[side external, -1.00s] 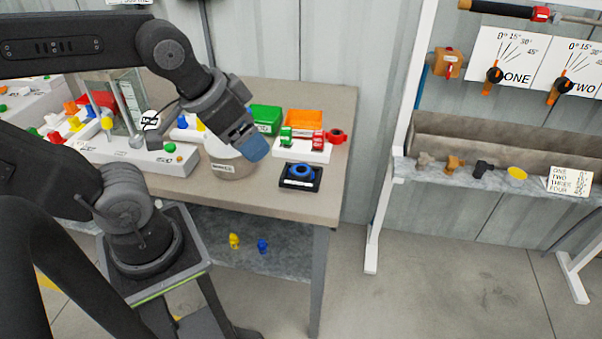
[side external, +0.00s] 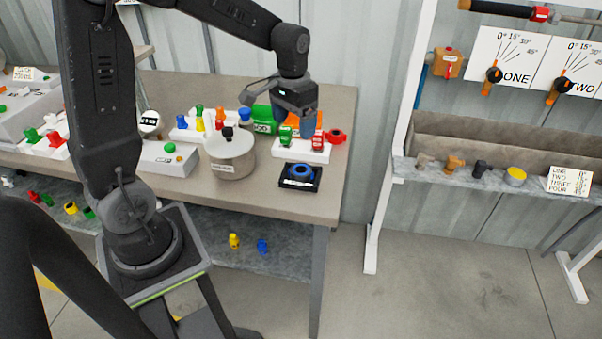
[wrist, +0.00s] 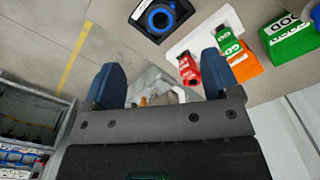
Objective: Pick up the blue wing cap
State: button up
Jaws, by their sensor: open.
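Several blue pieces are in the side view, and I cannot tell for certain which is the wing cap. A small blue cap-like piece (side external: 244,114) stands on the bench left of the green box. A blue ring-shaped piece (side external: 299,171) sits on a black square base at the bench's front right and shows at the top of the wrist view (wrist: 160,17). A small blue piece (side external: 262,246) is on the lower shelf. My gripper (side external: 297,125) is above the right of the bench, fingers down. In the wrist view its blue fingers (wrist: 160,75) are apart and empty.
A white block (side external: 312,155) with green and red pieces is close to my gripper. A green box (side external: 262,126), an orange box (wrist: 244,66) and a grey pot (side external: 232,160) stand nearby. A yellow piece (side external: 234,241) is on the lower shelf. A rack stands at right.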

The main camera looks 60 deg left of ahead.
aim_at(295, 172)
notch_tip(295, 172, down, 14)
jog(key=shift+f, duration=0.15)
dwell(0.6)
jog(key=shift+c, duration=0.4)
jog(key=c, duration=0.9)
